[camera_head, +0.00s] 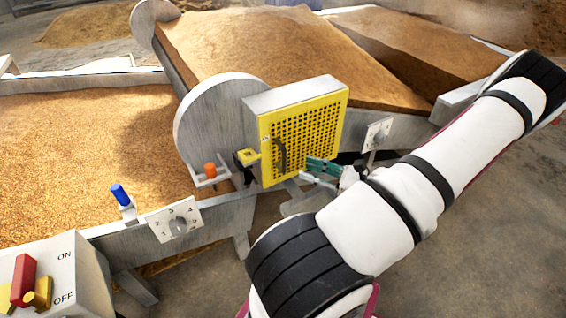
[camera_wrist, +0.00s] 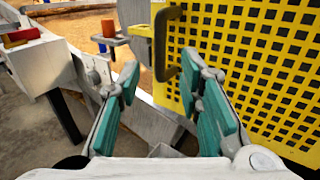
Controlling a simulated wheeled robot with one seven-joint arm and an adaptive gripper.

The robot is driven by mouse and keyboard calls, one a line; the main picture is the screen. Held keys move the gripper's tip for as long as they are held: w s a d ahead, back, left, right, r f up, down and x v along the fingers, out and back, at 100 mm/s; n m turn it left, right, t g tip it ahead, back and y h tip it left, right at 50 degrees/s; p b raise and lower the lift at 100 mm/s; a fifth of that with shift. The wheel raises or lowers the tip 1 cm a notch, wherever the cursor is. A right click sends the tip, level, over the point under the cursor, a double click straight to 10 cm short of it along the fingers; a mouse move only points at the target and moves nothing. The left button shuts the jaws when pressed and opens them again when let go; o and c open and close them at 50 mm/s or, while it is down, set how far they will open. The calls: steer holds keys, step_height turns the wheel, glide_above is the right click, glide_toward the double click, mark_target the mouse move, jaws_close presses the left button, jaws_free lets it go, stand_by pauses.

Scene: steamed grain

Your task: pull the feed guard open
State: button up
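The feed guard (camera_head: 308,128) is a yellow perforated panel lying flat on the front of a grey box in the head view. It fills the right of the wrist view (camera_wrist: 262,60). Its dark curved handle (camera_head: 280,155) is on the panel's left part. In the wrist view the handle (camera_wrist: 160,45) stands upright ahead of my gripper (camera_wrist: 158,78), its lower end in line with the gap between the teal fingers. The fingers are apart with nothing seen held. In the head view my gripper (camera_head: 322,167) is at the guard's lower right, right of the handle.
A yellow latch-like block (camera_head: 247,157) and an orange knob (camera_head: 210,170) are left of the guard. A blue knob (camera_head: 121,194), a numbered dial (camera_head: 177,223) and an ON/OFF box (camera_head: 60,270) are further left. Grain troughs lie behind and left.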

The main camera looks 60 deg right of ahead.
mark_target(284, 171)
steer(key=w+b, duration=0.1)
steer(key=w, duration=0.7)
steer(key=shift+w+a, duration=0.15)
steer(key=shift+w, duration=0.05)
jaws_close()
